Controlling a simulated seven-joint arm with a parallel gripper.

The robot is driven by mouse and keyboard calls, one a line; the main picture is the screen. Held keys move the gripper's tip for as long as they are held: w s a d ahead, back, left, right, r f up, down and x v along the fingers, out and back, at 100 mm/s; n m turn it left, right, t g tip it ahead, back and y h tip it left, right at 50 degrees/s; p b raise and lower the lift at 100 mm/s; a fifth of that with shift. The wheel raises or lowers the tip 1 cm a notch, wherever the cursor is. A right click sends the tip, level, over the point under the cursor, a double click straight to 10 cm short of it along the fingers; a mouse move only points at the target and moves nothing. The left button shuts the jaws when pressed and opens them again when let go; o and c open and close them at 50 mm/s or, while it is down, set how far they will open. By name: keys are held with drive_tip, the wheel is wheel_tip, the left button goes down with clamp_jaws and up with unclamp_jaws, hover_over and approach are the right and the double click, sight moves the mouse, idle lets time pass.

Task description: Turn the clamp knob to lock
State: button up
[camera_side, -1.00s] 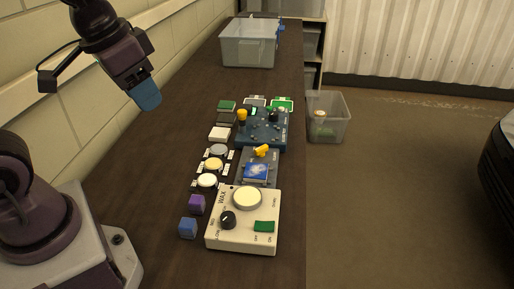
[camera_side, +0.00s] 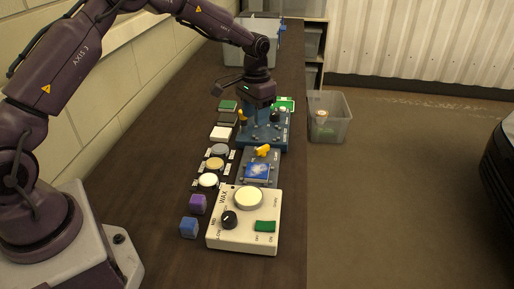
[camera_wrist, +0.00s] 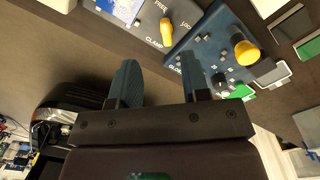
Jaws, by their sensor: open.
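The clamp knob (camera_side: 262,150) is a yellow lever on a grey clamp plate (camera_side: 271,181), beside a blue-and-white pad. In the wrist view the knob (camera_wrist: 166,32) sits between the printed words FREE and one partly readable as LOCK. I cannot tell surely which it points to. My gripper (camera_side: 256,119) hangs over the blue panel behind the clamp plate, pointing down. In the wrist view my gripper (camera_wrist: 160,62) is open and empty, its fingers apart, with the knob beyond the fingertips and not touched.
The blue panel (camera_side: 277,141) with a yellow knob (camera_wrist: 246,52) and small controls adjoins the clamp plate. A cream WAX box (camera_side: 246,241) stands in front. Round tins, a purple block (camera_side: 197,204) and a blue block (camera_side: 188,228) lie left. A clear bin (camera_side: 330,118) stands right of the bench.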

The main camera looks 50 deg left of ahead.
sight(257, 150)
drive_tip(key=f, duration=1.1)
drive_tip(key=shift+w+a+f, duration=0.15)
drive_tip(key=shift+w+f, duration=0.25)
drive_tip(key=shift+c, duration=0.2)
clamp_jaws()
